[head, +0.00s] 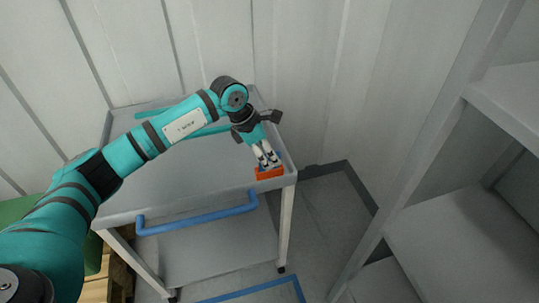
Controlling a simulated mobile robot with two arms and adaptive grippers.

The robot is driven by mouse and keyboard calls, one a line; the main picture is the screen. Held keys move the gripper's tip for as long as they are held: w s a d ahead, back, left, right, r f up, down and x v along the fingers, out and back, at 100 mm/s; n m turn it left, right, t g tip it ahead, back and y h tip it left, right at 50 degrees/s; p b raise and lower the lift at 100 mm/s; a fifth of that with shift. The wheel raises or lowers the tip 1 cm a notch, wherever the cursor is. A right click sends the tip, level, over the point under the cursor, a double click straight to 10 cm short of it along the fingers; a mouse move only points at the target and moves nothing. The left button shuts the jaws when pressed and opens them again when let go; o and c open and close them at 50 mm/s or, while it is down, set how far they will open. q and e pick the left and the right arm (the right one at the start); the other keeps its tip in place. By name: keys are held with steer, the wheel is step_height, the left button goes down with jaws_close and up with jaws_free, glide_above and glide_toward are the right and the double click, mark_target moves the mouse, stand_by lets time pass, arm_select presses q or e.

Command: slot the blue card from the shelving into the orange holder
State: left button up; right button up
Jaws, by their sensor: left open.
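The orange holder (269,174) sits on the top of the grey cart, at its front right corner. My left gripper (267,162) points down right over the holder, with its pale fingertips at or just above the holder's back edge. It is open. A small sliver of blue (278,156) shows beside the fingers. It may be the blue card, but it is too small and too covered to tell whether it stands in the holder. My right gripper is not in view.
The grey cart (150,190) has a raised rim and a blue handle (197,219) at its front. Grey shelving (455,235) stands at the right, with bare visible boards. A ribbed wall is behind. Floor shows between cart and shelving.

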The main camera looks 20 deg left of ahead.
arm_select(q)
steer(key=v, duration=1.1)
steer(key=shift+f, duration=0.15)
